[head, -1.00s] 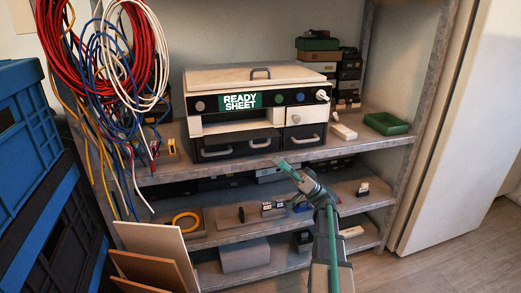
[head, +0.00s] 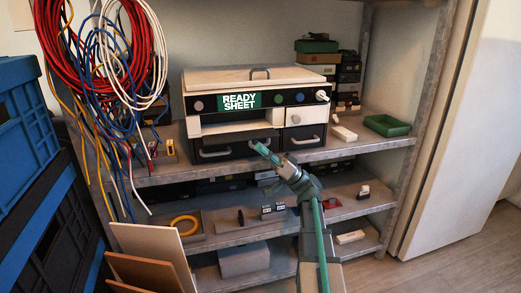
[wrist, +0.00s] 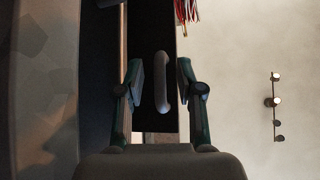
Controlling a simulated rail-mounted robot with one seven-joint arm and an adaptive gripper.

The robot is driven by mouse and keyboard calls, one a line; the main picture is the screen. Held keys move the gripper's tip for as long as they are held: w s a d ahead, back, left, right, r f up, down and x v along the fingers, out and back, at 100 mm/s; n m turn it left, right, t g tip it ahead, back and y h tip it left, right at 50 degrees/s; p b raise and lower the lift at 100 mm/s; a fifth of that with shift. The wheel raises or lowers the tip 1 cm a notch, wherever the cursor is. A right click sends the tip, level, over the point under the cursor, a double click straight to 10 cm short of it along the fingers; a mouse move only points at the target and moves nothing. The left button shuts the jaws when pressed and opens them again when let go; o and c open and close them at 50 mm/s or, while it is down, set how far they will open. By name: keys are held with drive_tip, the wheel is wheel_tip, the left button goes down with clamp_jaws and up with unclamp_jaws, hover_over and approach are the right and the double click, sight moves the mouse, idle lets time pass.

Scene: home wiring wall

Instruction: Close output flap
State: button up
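A white-and-black machine (head: 250,78) with a "READY SHEET" display (head: 239,102) stands on the upper shelf. Below its display is a dark slot, and below that a dark lower front (head: 228,143) with pale handles, one of them at the left (head: 215,154). I cannot tell for certain which panel is the output flap or how far it stands open. My gripper (head: 261,147) is in front of this lower front and hides part of it. In the wrist view my gripper (wrist: 161,72) is open, its fingers either side of a grey handle (wrist: 162,82), without visibly gripping it.
Red, blue and white cable coils (head: 105,50) hang at the left of the machine. Blue and black crates (head: 25,120) stand at far left. A green tray (head: 387,125) and small boxes (head: 349,75) are right of the machine. Boards (head: 155,258) lean at lower left.

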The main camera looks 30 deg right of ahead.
clamp_jaws()
drive_tip(key=shift+s+r+t, duration=0.1)
drive_tip(key=shift+t, duration=0.2)
